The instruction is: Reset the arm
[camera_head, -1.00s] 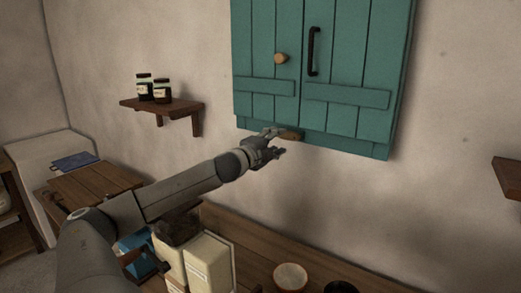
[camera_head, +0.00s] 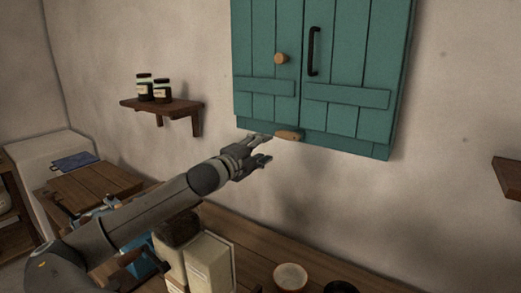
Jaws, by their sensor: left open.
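My left arm comes in from the lower left. Its left gripper (camera_head: 266,148) is open and empty, in front of the wall just below the lower edge of a teal wall cabinet (camera_head: 345,60). A small wooden piece (camera_head: 289,135) shows at the cabinet's lower edge, just right of the fingertips; a gap shows between them. The cabinet doors are shut, with a round wooden knob (camera_head: 281,58) on the left door and a black handle (camera_head: 313,51) on the right. My right gripper is not in view.
A wooden counter (camera_head: 245,262) below holds cream canisters (camera_head: 208,262), a blue item, and a round cup (camera_head: 290,277). A small shelf (camera_head: 160,107) with two dark jars (camera_head: 161,90) is on the wall at left. Another shelf (camera_head: 508,177) juts in at right.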

